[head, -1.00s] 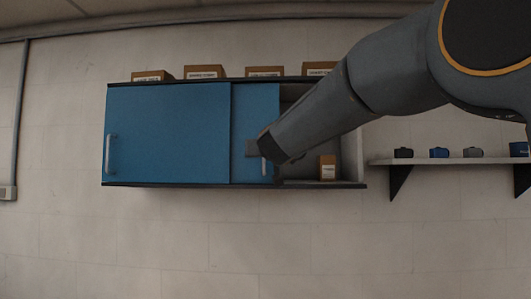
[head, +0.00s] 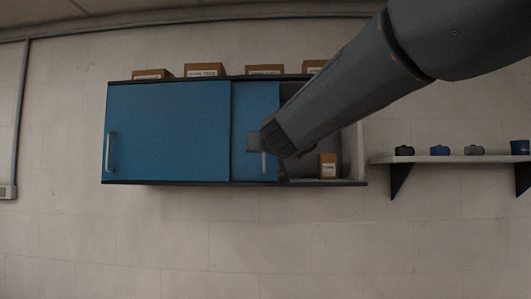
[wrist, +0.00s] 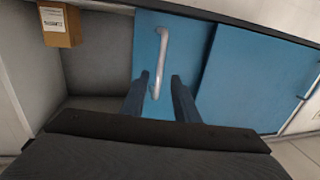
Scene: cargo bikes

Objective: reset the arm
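My gripper (wrist: 159,80) is open in the wrist view, its two dark fingers apart with nothing clamped between them. The metal handle (wrist: 161,50) of the blue sliding door (wrist: 185,60) shows between and beyond the fingertips; the fingers look clear of it. In the head view my arm reaches in from the upper right, and its dark end is in front of the right sliding door (head: 254,105), near its handle (head: 263,163). The fingers are hard to make out there.
The wall cabinet has a closed left door (head: 165,130) and an open right section holding a small cardboard box (head: 327,166). Several boxes stand on top. A shelf (head: 440,159) with small dark and blue items is at the right. The wall below is clear.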

